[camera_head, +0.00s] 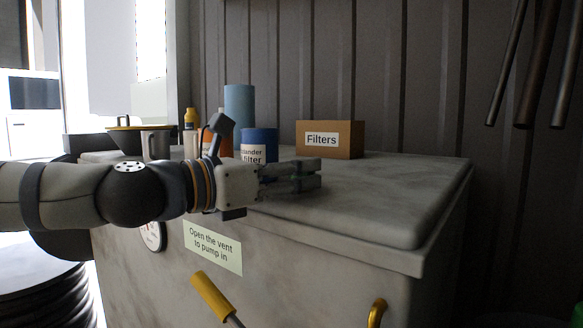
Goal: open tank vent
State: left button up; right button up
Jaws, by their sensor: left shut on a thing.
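The tank (400,203) is a large grey, worn box with a flat lid. A pale label (212,247) on its front reads "Open the vent to pump in". My left gripper (312,174) reaches in from the left, low over the lid. Its fingers are shut on a small dark part at the lid, apparently the tank vent. The fingers hide most of that part, so whether the vent is open cannot be told. My right gripper is not in view.
A brown "Filters" box (343,148), a blue filter can (259,137), a light blue cylinder (239,105) and a yellow-capped bottle (190,119) stand behind the gripper. A yellow handle (211,297) and a golden hook (377,312) are at the tank's front. The lid's right side is clear.

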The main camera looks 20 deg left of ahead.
pick_arm(q)
jog(key=shift+s+d+r+n+t+y+p, duration=0.15)
jog(key=shift+n+t+y, duration=0.25)
jog(key=shift+y, duration=0.2)
jog(key=shift+s+d+n+t+y+p, duration=0.15)
jog(key=shift+n+t+y, duration=0.2)
jog(key=shift+y, duration=0.25)
jog(key=n+t+y, duration=0.1)
jog(key=n+y, duration=0.1)
jog(key=shift+w+y, duration=0.1)
jog(key=shift+y, duration=0.2)
jog(key=n+y, duration=0.1)
jog(key=y, duration=0.1)
jog(key=n+y, duration=0.1)
jog(key=shift+d+f+t+y, duration=0.2)
jog(key=shift+t+y, duration=0.05)
jog(key=shift+y, duration=0.15)
jog(key=shift+n+y, duration=1.45)
jog(key=shift+y, duration=0.45)
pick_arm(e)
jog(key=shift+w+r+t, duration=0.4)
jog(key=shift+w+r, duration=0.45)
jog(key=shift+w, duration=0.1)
pick_arm(q)
jog(key=shift+n+y, duration=0.3)
jog(key=shift+y, duration=0.1)
jog(key=o, duration=1.1)
jog(key=shift+w, duration=0.15)
